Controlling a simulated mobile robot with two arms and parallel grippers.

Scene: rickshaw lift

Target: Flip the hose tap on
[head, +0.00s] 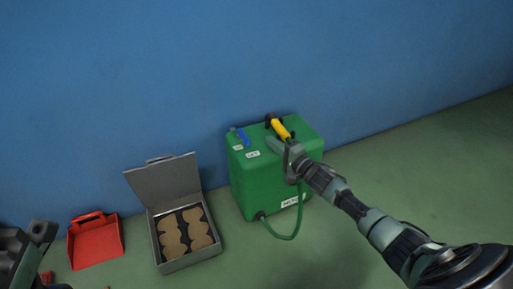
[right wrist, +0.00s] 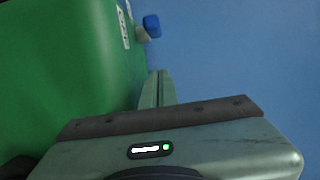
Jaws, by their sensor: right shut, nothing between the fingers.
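A green tank (head: 262,178) stands on the floor against the blue wall. A blue lever (head: 243,138) sits on its top at the left, and a yellow handle (head: 280,128) with a dark base is at the back of the top. I cannot tell which one the task calls the hose tap. A green hose (head: 286,236) loops from the tank's lower front. My right gripper (head: 273,145) is over the tank top, shut and empty, close to the yellow handle. In the right wrist view its fingers (right wrist: 158,88) are together beside the tank (right wrist: 70,60), pointing toward the blue piece (right wrist: 152,26).
An open grey case (head: 190,261) with brown inserts stands left of the tank. A red dustpan-like tray (head: 96,242) lies farther left. Dark grey parts fill the lower left corner. The floor right of the tank is clear apart from my right arm above it.

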